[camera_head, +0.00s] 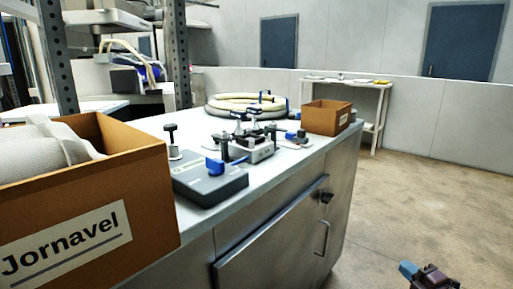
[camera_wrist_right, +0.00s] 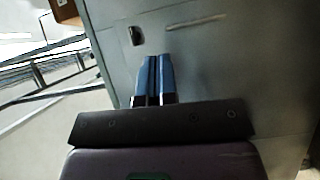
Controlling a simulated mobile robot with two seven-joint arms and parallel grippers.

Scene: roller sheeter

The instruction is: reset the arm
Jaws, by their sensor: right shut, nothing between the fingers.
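My right gripper (camera_head: 408,270) shows at the lower right of the head view, low over the floor and to the right of the cabinet. In the right wrist view its two blue fingers (camera_wrist_right: 153,76) are together with nothing between them. The grey cabinet front (camera_wrist_right: 215,75) fills much of the view beyond the fingers. My left gripper is not in either view.
A metal cabinet (camera_head: 277,245) carries a cardboard box (camera_head: 150,200) labelled Jornavel, a grey device (camera_head: 210,186), a coiled hose (camera_head: 240,104) and a small brown box (camera_head: 326,118). A white side table (camera_head: 378,112) stands at the wall. The floor (camera_head: 430,185) at right is clear.

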